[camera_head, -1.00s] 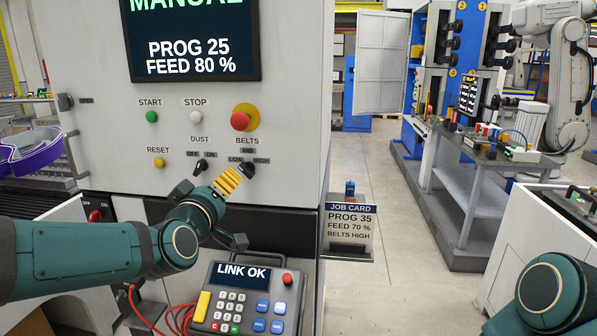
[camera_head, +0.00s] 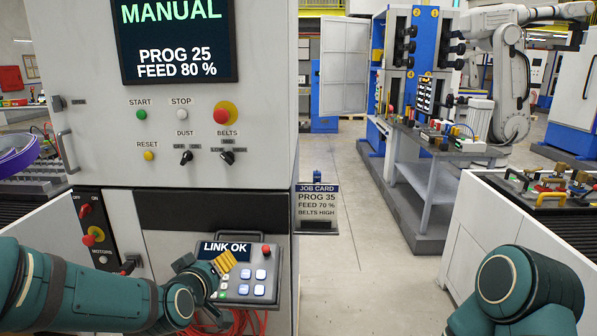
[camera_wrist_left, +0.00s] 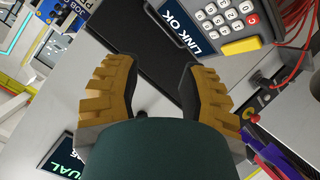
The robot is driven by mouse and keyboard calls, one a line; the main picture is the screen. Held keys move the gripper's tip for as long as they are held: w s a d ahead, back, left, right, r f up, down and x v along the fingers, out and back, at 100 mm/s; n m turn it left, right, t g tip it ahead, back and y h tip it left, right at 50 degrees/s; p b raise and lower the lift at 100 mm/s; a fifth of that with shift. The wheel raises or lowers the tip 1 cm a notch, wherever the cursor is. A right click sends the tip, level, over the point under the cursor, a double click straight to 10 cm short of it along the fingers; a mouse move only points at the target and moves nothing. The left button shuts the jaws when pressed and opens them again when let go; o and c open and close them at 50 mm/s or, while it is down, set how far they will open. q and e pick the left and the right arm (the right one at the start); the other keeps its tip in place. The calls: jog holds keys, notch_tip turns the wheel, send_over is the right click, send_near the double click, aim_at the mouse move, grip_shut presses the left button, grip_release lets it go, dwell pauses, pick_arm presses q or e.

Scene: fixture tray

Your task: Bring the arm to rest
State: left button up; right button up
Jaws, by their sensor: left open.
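My left gripper (camera_head: 228,260) is low in the head view, in front of the keypad pendant (camera_head: 248,274) and hiding its left part. In the left wrist view the two ridged yellow fingers of the gripper (camera_wrist_left: 156,66) stand apart with nothing between them. The pendant shows in that view too (camera_wrist_left: 222,22), reading LINK OK, beyond the fingers; I see no touch. My left arm (camera_head: 90,290) comes in from the lower left. My right arm (camera_head: 530,290) shows at the lower right; its gripper is out of the picture.
The machine front (camera_head: 200,100) has buttons and the dust and belts knobs (camera_head: 227,157); its screen (camera_head: 178,40) reads MANUAL, PROG 25, FEED 80 %. A job card (camera_head: 317,207) hangs at its right edge. Red cable (camera_head: 235,320) lies below the pendant. Open floor (camera_head: 350,270) lies right.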

pick_arm(q)
jog(key=s+d+f+m+g+h, duration=0.1)
jog(key=s+d+f+g, duration=0.3)
jog(key=f, duration=0.7)
jog(key=s+f+m+g, duration=0.2)
jog(key=s+f, duration=0.4)
jog(key=f, duration=0.5)
jog(key=s+d+f+g, duration=0.2)
jog(key=s+f+g, duration=0.1)
jog(key=s+f, duration=0.3)
jog(key=s+d+f+m+g+h, duration=0.1)
jog(key=s+f+g, duration=0.2)
jog(key=s+f, duration=0.3)
jog(key=shift+s+d+m, duration=0.3)
jog(key=shift+s+d, duration=0.05)
jog(key=shift+s, duration=0.85)
